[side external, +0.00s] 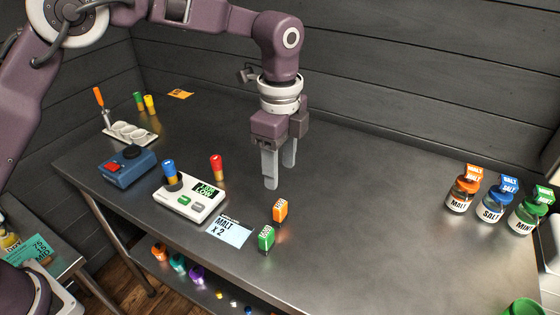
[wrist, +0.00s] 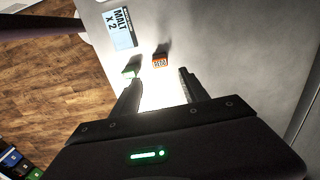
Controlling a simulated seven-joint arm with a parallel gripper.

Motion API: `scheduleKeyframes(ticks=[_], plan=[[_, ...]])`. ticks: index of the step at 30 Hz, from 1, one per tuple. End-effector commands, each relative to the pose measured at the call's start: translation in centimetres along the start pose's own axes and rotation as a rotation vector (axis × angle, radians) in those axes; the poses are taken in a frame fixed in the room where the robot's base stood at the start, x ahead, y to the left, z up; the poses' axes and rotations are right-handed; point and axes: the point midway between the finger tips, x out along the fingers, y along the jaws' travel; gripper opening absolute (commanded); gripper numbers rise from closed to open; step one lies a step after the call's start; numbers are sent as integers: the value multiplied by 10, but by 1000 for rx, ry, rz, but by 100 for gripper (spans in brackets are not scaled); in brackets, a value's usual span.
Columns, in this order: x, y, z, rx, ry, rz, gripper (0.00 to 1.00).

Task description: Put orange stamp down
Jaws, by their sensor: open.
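The orange stamp (side external: 280,211) stands upright on the grey metal table, right of the label card. It also shows in the wrist view (wrist: 160,60), ahead of the fingers. My gripper (side external: 279,176) is open and empty, above the table and behind the orange stamp, apart from it. In the wrist view my gripper's fingers (wrist: 160,88) are spread, with bare bright table between them. A green stamp (side external: 266,238) stands just in front of the orange one; in the wrist view it (wrist: 131,71) is near the left finger.
A card reading "MALT x 2" (side external: 229,231) lies beside the stamps. A blue device (side external: 127,165) is left. Malt, salt and mint jars (side external: 492,205) stand right; the table between is clear.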

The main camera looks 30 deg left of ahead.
Motion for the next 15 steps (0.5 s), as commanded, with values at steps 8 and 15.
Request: scheduleKeyframes(ticks=[8,15], plan=[[-13,0,0,0,0,1,52],[-43,11,19,-107,10,-39,52]])
